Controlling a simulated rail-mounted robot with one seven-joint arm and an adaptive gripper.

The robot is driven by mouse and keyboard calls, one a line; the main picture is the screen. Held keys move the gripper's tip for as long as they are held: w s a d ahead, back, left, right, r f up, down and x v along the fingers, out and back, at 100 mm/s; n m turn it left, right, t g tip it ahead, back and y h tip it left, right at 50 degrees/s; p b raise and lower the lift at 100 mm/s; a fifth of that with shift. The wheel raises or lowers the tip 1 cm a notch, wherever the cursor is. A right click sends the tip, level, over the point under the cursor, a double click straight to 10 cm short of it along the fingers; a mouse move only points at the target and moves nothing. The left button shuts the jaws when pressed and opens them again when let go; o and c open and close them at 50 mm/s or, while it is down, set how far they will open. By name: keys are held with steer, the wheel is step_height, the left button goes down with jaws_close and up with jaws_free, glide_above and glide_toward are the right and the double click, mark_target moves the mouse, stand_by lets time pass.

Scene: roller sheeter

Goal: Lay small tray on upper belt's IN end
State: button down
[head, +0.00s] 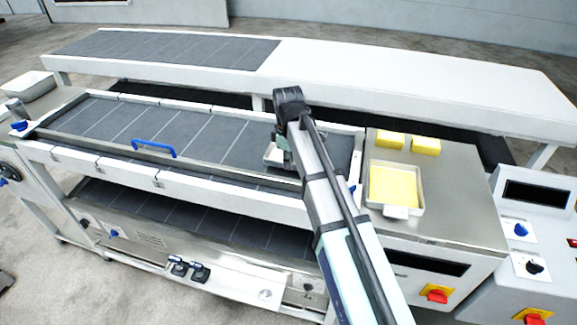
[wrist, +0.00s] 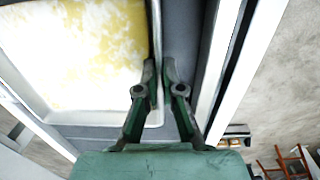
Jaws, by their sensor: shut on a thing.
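The small tray shows in the wrist view as a pale tray (wrist: 60,117) holding a patchy yellow and white slab (wrist: 75,50). My gripper (wrist: 159,72) is shut on its right-hand wall, one finger on each side. In the head view the tray (head: 271,160) is mostly hidden by my gripper (head: 280,152) and arm, over the right part of the grey upper belt (head: 110,122). I cannot tell whether the tray touches the belt. The IN end is not marked legibly.
A steel side table (head: 455,205) at the right carries another tray (head: 375,206) with a yellow slab and two yellow blocks (head: 390,138). A blue handle (head: 154,147) stands at the belt's front rail. A white tray (head: 30,85) is at far left. The belt's left part is clear.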

steer(key=shift+f, duration=1.15)
steer(key=shift+f, duration=0.15)
steer(key=c, duration=1.3)
jaws_free()
step_height(320, 180, up, 12)
steer(key=shift+s+r+b, duration=0.15)
steer(key=shift+b, duration=1.1)
